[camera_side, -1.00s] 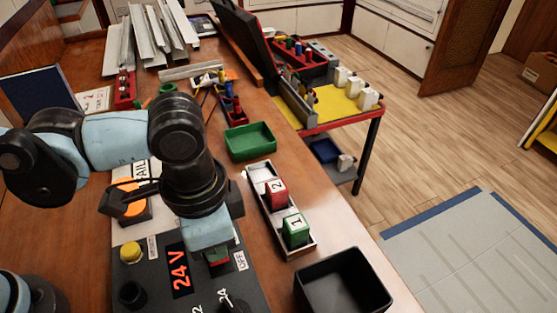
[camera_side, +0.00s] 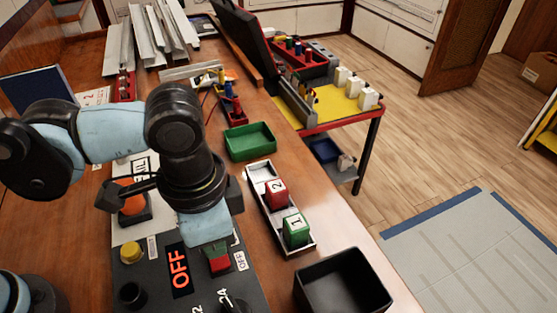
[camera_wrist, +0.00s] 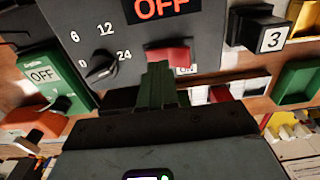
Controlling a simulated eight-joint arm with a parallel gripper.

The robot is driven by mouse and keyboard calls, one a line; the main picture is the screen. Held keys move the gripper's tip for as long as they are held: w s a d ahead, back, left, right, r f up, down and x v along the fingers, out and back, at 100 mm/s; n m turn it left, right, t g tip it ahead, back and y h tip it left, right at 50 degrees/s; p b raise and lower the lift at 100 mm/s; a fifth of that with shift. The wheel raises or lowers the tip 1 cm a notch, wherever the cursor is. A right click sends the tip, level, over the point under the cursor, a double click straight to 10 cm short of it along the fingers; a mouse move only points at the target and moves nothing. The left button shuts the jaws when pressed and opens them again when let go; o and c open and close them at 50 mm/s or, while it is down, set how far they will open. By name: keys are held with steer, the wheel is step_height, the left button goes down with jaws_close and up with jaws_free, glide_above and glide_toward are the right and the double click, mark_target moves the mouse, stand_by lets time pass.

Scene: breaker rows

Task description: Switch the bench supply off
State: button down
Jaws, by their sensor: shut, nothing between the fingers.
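The bench supply (camera_side: 140,285) is a dark grey box on the wooden bench. Its display (camera_side: 179,269) reads OFF in red, and the display also reads OFF in the wrist view (camera_wrist: 160,8). A black knob (camera_wrist: 102,68) stands on the same panel, among the marks 0, 6, 12 and 24. My gripper (camera_wrist: 160,72) is shut and empty, its dark green fingertips at the switch's near edge. I cannot tell whether they touch it.
A tray (camera_side: 260,200) with a red block 2 (camera_side: 276,194) and a green block 1 (camera_side: 296,231) lies right of the supply. A black bin (camera_side: 342,285) and a green tray (camera_side: 250,141) are nearby. An orange button (camera_side: 133,203) stands behind the supply.

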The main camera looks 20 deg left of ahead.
mark_target(219, 259)
steer(key=shift+r, duration=2.7)
steer(key=w+a+f+n+t, duration=0.1)
steer(key=w+a+n+t, duration=0.2)
steer(key=a, duration=1)
steer(key=w+a+f+n+t, duration=0.1)
steer(key=w+a+n+t, duration=0.3)
steer(key=a, duration=0.8)
steer(key=shift+w+a+n, duration=0.15)
steer(key=shift+a+n, duration=0.25)
steer(key=shift+n, duration=0.6)
